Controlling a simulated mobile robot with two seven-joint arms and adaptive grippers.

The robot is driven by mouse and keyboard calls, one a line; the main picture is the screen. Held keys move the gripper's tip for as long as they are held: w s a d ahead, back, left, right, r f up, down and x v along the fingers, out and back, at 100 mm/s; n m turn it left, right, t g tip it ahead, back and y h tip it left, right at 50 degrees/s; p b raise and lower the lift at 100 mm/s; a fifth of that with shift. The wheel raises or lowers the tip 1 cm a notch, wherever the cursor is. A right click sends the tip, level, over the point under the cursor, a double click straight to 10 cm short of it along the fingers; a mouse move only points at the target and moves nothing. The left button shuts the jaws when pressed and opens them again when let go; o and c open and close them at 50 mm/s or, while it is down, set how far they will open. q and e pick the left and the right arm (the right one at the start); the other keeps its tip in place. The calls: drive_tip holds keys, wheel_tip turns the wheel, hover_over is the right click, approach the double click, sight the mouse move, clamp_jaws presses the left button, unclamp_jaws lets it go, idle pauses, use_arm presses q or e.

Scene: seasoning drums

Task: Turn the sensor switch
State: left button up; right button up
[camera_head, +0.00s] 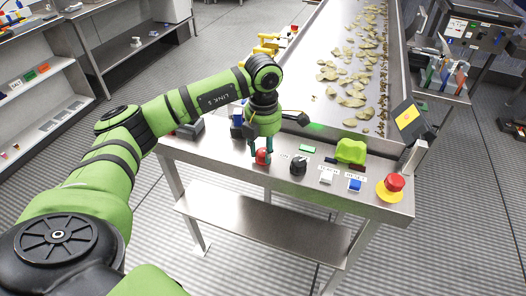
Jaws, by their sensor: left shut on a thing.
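My left arm comes in from the left and reaches down to the steel control table. My left gripper (261,152) points down and is shut on a red knob (262,158) near the left part of the table top. The fingers are on both sides of it and hide part of it. A black rotary knob (298,166) stands just right of the gripper, apart from it. I cannot read the small labels, so which knob is the sensor switch is not clear. My right gripper is not in view.
Right of the black knob are a white switch (326,178), a blue switch (355,185) and a red-and-yellow emergency button (394,184). A bright green object (350,151) lies behind them. A conveyor (316,108) with chips runs behind the table. A shelf (45,95) stands left.

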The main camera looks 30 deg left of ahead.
sight(264, 151)
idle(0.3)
use_arm(q)
drive_tip(key=o, duration=1.1)
drive_tip(key=shift+o, duration=0.2)
drive_tip(key=shift+d, duration=0.1)
wheel_tip(264, 151, up, 12)
